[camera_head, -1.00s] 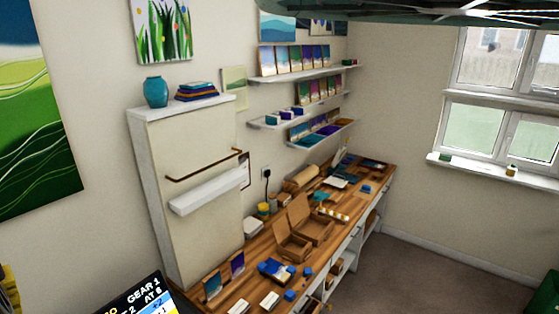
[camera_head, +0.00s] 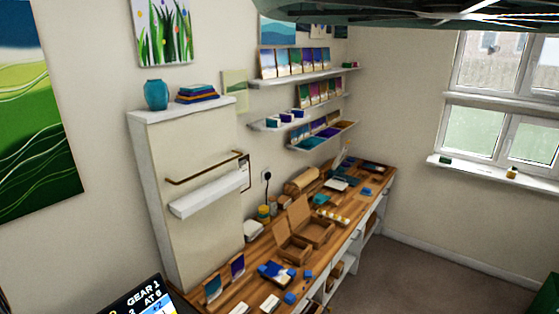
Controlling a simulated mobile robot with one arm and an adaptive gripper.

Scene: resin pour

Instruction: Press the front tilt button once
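No front tilt button can be made out in the head view. A dark display panel (camera_head: 142,298) with white text reading "GEAR 1" and a coloured block stands tilted at the bottom left, cut off by the lower edge. My gripper is not in view, so its relation to the button cannot be told.
A wooden workbench (camera_head: 236,279) with open cardboard boxes (camera_head: 292,249) and small blue items runs along the wall. A tall cream cabinet (camera_head: 190,147) stands at its near end. Wall shelves (camera_head: 305,77) hold small pictures. Brown floor (camera_head: 400,280) is clear at right. A dark green object (camera_head: 420,14) overhangs the top.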

